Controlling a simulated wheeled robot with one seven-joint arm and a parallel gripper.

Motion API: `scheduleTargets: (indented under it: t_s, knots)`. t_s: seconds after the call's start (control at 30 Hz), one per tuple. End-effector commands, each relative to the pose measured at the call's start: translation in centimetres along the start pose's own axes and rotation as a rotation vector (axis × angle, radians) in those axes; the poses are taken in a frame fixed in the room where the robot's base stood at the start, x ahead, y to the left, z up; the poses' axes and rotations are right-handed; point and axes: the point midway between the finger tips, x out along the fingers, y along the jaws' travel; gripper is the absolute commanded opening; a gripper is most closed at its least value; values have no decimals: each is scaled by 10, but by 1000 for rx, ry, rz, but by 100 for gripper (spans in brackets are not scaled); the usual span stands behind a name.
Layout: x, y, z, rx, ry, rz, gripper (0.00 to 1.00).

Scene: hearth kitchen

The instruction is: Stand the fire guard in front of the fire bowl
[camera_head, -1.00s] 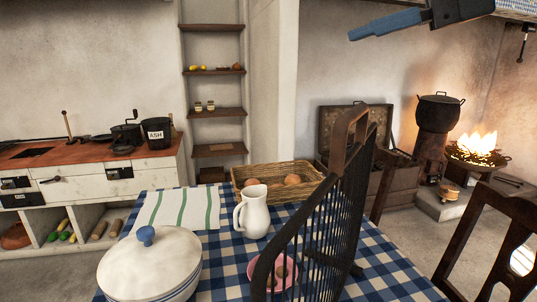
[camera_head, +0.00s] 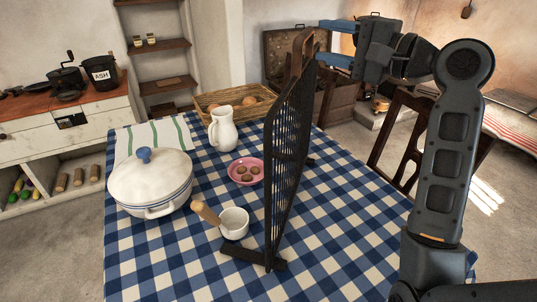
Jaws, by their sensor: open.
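The fire guard (camera_head: 288,150) is a dark mesh panel with a brown handle (camera_head: 303,48) on top. It stands upright on the blue checked table, its feet on the cloth. My gripper (camera_head: 321,42) is open and empty at the upper middle. Its two blue fingers point left toward the guard's handle, with their tips just to its right. I cannot tell whether they touch or straddle it. The lit fire bowl is not visible now; my gripper and wrist cover that part of the hearth. Only the hearth slab (camera_head: 366,119) shows below.
The table (camera_head: 340,240) also bears a lidded white pot (camera_head: 150,180), a white jug (camera_head: 222,130), a pink plate with biscuits (camera_head: 245,171), a small white mortar (camera_head: 234,224) and a wicker basket (camera_head: 225,105). A dark chair (camera_head: 400,140) stands between table and hearth.

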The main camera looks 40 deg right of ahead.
Motion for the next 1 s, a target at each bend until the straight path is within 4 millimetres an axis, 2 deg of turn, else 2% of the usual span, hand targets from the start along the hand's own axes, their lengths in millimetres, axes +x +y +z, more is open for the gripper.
scheduleTargets:
  t_s: [0.6,0.87,1.0]
  knots:
    - [71,-4,3,0,-4,0,48]
    - [74,-3,2,0,-3,0,48]
    - [74,-3,2,0,-4,0,37]
